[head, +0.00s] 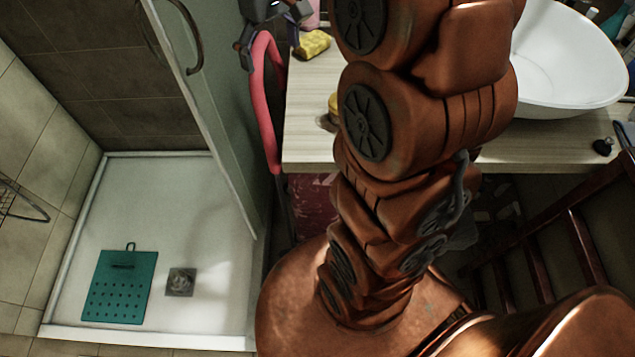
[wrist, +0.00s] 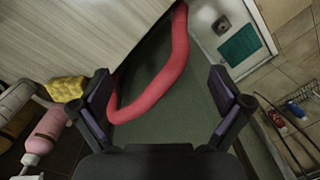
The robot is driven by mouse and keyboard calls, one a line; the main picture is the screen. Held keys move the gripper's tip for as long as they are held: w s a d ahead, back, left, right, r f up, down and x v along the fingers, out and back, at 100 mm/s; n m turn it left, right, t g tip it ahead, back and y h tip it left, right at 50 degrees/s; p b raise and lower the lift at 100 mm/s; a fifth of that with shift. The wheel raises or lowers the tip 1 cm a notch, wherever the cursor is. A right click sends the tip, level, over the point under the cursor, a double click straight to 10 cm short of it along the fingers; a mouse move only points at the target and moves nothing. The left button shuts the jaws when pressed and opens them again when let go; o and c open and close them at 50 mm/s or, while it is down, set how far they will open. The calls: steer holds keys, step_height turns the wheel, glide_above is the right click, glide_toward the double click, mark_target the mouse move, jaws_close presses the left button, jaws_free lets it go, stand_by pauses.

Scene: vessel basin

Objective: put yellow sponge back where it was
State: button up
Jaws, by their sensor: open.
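The yellow sponge (head: 312,44) lies on the light wooden counter (head: 305,140), near its left edge at the back. It also shows at the left of the wrist view (wrist: 66,89), beside a pink bottle (wrist: 47,135). My gripper (head: 270,45) is at the top of the head view, just left of the sponge and beyond the counter's left edge. Its fingers are spread wide and empty in the wrist view (wrist: 158,78). The sponge is outside the fingers, to the left of the left finger.
A red curved tube (head: 262,95) runs along the counter's left edge, close to my gripper. A glass shower panel (head: 215,110) stands further left. A teal perforated mat (head: 118,287) lies in the shower tray (head: 185,225). A white basin (head: 565,60) stands on the counter at right.

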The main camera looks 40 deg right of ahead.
steer(key=s+a+f, duration=0.2)
steer(key=s, duration=0.6)
steer(key=s+a+f+m, duration=0.1)
steer(key=s+a+f, duration=0.2)
steer(key=s, duration=0.5)
steer(key=s+a+f+g, duration=0.1)
steer(key=s+a+f, duration=0.2)
steer(key=s, duration=0.5)
steer(key=shift+s+m, duration=0.35)
steer(key=shift+m, duration=0.05)
steer(key=shift+a, duration=0.1)
